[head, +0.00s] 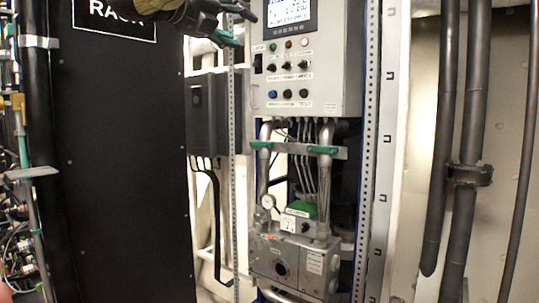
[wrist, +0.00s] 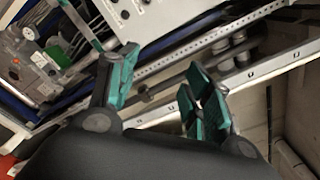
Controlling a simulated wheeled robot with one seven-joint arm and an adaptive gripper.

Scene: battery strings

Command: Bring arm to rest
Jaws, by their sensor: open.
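My gripper (head: 235,28) shows at the top of the head view, in front of the upper left part of a grey control box (head: 330,75). Only its end and a bit of my arm are in the picture. In the wrist view my gripper (wrist: 155,95) has its two green-padded fingers apart, with nothing held between them. Behind the fingers are a perforated metal rail and dark pipes.
A black rack panel (head: 120,160) stands at the left. The control box has a screen, knobs and buttons. Below it is a grey valve unit (head: 295,262) with a gauge. Dark vertical pipes (head: 462,150) run at the right. A perforated upright (head: 365,150) stands between.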

